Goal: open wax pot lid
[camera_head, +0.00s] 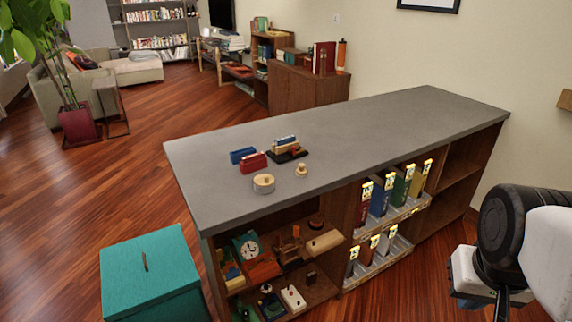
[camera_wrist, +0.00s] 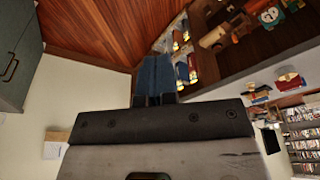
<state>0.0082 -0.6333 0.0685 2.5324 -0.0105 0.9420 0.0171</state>
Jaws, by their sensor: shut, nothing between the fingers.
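A round, pale pot (camera_head: 263,184) stands near the front edge of the grey countertop (camera_head: 370,120), towards its left end. It looks like the wax pot, with a flat pale top that seems to be its lid. A small, knobbed, pale piece (camera_head: 301,169) stands just right of it, apart from it; I cannot tell what it is. My gripper is far off to the right of the pot, beyond the counter's front. In the wrist view my gripper (camera_wrist: 154,72) is shut and empty, its fingers together. The pot is not visible in the wrist view.
Behind the pot are a blue block (camera_head: 242,155), a red block (camera_head: 253,162) and a dark tray (camera_head: 290,155) with small items. Shelves below hold binders and toys. A teal box (camera_head: 150,275) stands at the left. The counter's right half is clear.

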